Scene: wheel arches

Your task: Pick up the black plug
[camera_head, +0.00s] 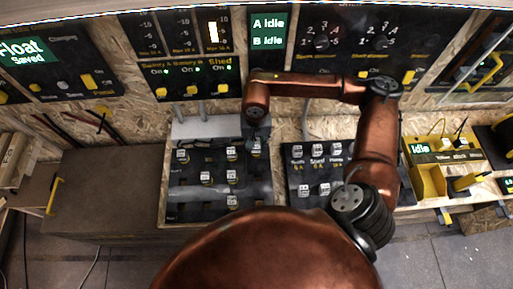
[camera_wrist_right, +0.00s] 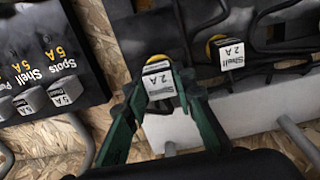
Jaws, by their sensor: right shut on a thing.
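My right gripper (camera_wrist_right: 162,100) is shut on a plug (camera_wrist_right: 160,84) with a white label reading "Shell 2 A" and a yellow and dark top, in the right wrist view. Its two dark green fingers press on the plug's sides. How far the plug stands in its socket is hidden. In the head view my right gripper (camera_head: 257,136) is at the top right corner of the black socket panel (camera_head: 180,207), which holds several white-labelled plugs. A similar plug (camera_wrist_right: 229,56), also labelled "Shell 2 A", stands to the right in the wrist view. My left gripper is not in view.
A second black panel (camera_head: 310,203) with several labelled plugs stands to the right. A yellow tray (camera_head: 428,182) lies beyond it. The wall behind carries dials and switches. Grey cables (camera_wrist_right: 88,138) hang close to the gripper. The brown bench (camera_head: 100,190) at left is mostly clear.

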